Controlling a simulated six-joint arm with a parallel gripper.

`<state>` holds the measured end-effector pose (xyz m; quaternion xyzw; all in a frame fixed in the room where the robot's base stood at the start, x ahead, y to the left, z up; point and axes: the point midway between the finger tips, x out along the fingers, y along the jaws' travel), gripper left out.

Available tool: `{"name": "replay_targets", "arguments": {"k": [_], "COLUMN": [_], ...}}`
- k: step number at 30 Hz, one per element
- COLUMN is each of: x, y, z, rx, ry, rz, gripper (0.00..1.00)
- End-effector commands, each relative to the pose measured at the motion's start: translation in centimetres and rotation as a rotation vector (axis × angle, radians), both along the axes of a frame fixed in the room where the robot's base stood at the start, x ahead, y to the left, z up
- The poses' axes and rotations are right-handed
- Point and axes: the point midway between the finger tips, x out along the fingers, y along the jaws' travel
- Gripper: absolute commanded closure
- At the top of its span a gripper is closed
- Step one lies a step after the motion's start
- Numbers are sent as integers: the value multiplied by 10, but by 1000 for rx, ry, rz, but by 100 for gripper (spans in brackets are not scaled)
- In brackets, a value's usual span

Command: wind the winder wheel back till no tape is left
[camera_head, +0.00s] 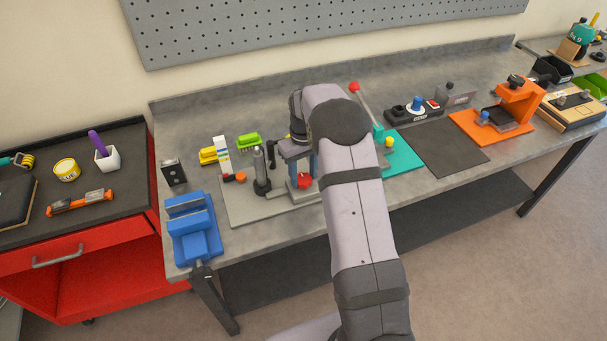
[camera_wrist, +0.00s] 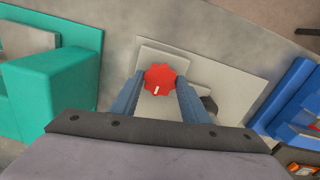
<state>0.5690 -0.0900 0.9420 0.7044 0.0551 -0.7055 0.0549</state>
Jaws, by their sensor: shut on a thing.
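The winder wheel appears to be the red scalloped knob (camera_wrist: 160,79) with a white mark, on a light grey block in the wrist view. It also shows in the head view (camera_head: 305,181), low at the front of the grey base plate (camera_head: 250,208). My gripper (camera_wrist: 159,88) has its two blue fingers on opposite sides of the knob and is shut on it. In the head view my gripper (camera_head: 303,172) points down over the plate, and my arm hides part of what lies behind it. I cannot make out any tape.
A dark post (camera_head: 261,175) stands left of my gripper on the plate. A blue vise (camera_head: 192,230) is at the bench's left front. A teal fixture (camera_head: 405,158) lies to the right, with a dark mat (camera_head: 443,148) beyond it.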

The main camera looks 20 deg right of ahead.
Motion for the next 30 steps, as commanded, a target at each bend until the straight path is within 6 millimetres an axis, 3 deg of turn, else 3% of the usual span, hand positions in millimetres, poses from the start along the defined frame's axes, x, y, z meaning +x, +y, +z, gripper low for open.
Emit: {"name": "replay_targets", "arguments": {"k": [1,3,16,30], "x": [2,2,1,2], "y": [0,0,0,0], "z": [2,2,6,64], "rx": [0,0,0,-1], "ry": [-7,-6,-4,-7], "rz": [-1,-1,-1,-1], "gripper": [54,40,40,40]}}
